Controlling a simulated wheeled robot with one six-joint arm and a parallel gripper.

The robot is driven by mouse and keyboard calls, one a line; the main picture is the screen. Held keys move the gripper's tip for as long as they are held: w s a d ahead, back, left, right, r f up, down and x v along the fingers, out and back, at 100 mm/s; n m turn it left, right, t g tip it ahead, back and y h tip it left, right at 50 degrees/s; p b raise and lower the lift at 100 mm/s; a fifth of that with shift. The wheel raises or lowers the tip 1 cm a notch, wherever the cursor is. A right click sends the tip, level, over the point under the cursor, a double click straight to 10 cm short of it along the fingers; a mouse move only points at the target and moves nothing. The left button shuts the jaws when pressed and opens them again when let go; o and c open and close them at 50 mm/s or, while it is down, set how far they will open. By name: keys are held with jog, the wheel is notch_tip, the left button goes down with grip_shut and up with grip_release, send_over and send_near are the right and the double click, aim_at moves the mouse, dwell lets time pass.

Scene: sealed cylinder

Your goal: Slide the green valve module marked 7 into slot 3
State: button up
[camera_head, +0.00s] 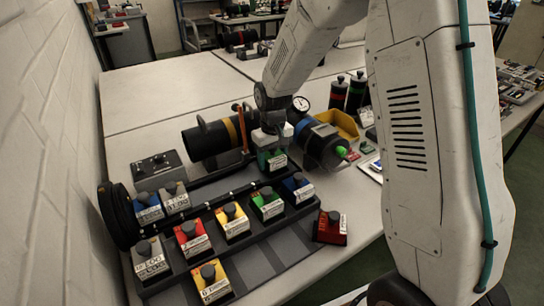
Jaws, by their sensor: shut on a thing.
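My gripper (272,127) is shut on a green valve module (264,160) with a white label. It holds the module above the back row of the dark rack (222,200). The number on the label is too small to read. A second green module (268,207) stands in the front row of the rack, between a yellow module (233,222) and a blue module (297,191). The slot numbers are not legible, so I cannot tell which is slot 3. The held module's lower edge is close to the rack; I cannot tell whether they touch.
Grey (150,260) and red (193,240) modules also stand in the front row. A yellow module (212,287) and a red one (330,228) sit in front. Behind are a black cylinder (203,140) and a pressure gauge (301,103).

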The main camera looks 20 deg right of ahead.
aim_at(210, 193)
jog(key=shift+a, duration=0.15)
jog(key=shift+s+a, duration=0.65)
jog(key=shift+a, duration=2.65)
jog(key=shift+s+a, duration=0.7)
jog(key=shift+a, duration=2.6)
jog(key=shift+s+a, duration=0.65)
jog(key=shift+a, duration=2.65)
jog(key=o, duration=1.3)
jog(key=shift+r, duration=3.5)
